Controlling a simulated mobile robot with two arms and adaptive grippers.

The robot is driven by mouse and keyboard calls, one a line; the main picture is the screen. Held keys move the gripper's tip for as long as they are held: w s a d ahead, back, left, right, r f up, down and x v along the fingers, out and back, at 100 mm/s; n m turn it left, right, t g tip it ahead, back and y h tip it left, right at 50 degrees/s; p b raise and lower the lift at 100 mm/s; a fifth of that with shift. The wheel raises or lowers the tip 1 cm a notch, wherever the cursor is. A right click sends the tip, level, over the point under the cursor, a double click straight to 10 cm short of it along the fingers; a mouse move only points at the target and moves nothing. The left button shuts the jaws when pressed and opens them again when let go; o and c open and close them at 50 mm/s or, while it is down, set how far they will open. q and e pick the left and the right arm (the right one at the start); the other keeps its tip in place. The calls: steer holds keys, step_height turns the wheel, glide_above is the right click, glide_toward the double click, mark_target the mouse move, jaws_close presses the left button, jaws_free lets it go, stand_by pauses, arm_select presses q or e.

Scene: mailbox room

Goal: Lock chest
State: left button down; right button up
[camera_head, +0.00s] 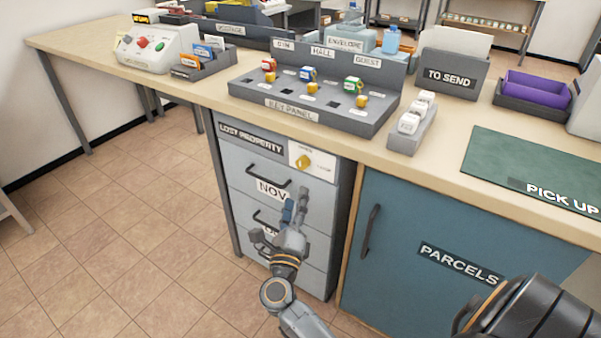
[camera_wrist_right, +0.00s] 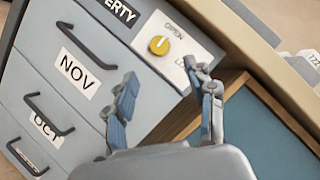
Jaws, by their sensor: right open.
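The chest (camera_head: 236,172) is a grey drawer unit under the counter, marked LOST PROPERTY, with its drawers shut. A yellow knob (camera_head: 303,162) sits on a white plate at its upper right. In the right wrist view the yellow knob (camera_wrist_right: 159,45) has OPEN above it and a partly hidden lock label to its right; I cannot tell its exact setting. My right gripper (camera_head: 281,215) is open and empty in front of the drawers, below the knob. In the wrist view its fingertips (camera_wrist_right: 165,83) are spread apart, below the knob in the picture. My left gripper is not in view.
A blue PARCELS door (camera_head: 430,245) with a dark handle is right of the chest. The counter (camera_head: 190,91) overhangs both and bears a key panel (camera_head: 310,109), a green PICK UP mat (camera_head: 530,165) and trays. Tiled floor (camera_head: 120,235) is clear at left.

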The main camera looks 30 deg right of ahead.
mark_target(301, 167)
steer(key=x, duration=1)
steer(key=shift+c, duration=0.2)
steer(key=shift+f, duration=0.1)
steer(key=c, duration=1.1)
